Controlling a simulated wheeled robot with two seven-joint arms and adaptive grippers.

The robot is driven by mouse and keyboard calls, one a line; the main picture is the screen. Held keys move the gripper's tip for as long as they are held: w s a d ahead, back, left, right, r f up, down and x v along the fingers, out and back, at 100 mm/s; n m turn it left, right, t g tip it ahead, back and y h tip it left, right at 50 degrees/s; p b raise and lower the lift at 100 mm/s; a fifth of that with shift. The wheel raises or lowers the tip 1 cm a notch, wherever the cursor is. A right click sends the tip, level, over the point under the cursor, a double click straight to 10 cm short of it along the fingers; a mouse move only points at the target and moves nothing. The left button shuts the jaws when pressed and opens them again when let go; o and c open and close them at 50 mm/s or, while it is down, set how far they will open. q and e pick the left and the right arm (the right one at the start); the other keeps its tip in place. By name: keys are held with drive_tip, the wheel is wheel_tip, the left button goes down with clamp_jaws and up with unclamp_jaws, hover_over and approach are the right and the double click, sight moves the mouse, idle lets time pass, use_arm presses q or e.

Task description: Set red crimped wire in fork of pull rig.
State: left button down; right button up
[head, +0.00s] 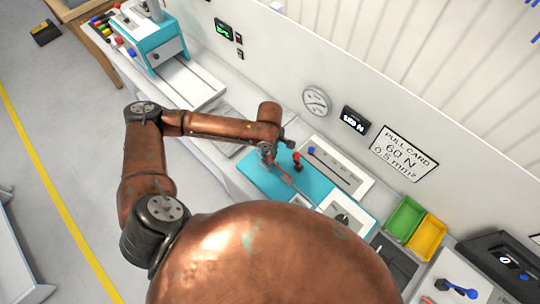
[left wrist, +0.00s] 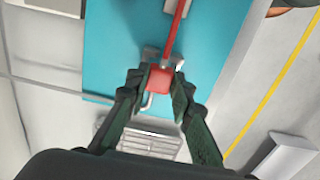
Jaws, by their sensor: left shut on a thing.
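The pull rig (head: 262,181) is a teal bench unit below the wall gauges. My left gripper (head: 267,158) is over its left end. In the left wrist view its fingers (left wrist: 157,88) are shut on a red block-like end (left wrist: 159,79) of the red crimped wire (left wrist: 176,32). The thin red wire runs from there across the teal surface (left wrist: 115,45). Small grey metal parts, perhaps the fork, show beside and just beyond the red end. I cannot tell whether the wire sits between prongs. My right gripper is not in view.
A red-topped lever (head: 297,158) stands close beside the left gripper. Green (head: 404,218) and yellow (head: 427,238) bins are to the right. A teal machine (head: 155,45) stands at the far left end of the bench. The wall carries a dial (head: 316,100) and a pull card (head: 404,153).

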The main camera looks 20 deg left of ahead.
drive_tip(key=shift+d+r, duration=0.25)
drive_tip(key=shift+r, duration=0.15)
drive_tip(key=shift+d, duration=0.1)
use_arm(q)
drive_tip(key=shift+f, duration=0.15)
drive_tip(key=shift+f, duration=0.35)
drive_tip(key=shift+f, duration=0.35)
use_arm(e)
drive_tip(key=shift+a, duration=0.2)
use_arm(q)
drive_tip(key=shift+f, duration=0.4)
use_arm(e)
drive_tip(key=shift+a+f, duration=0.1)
use_arm(q)
drive_tip(key=shift+f, duration=0.3)
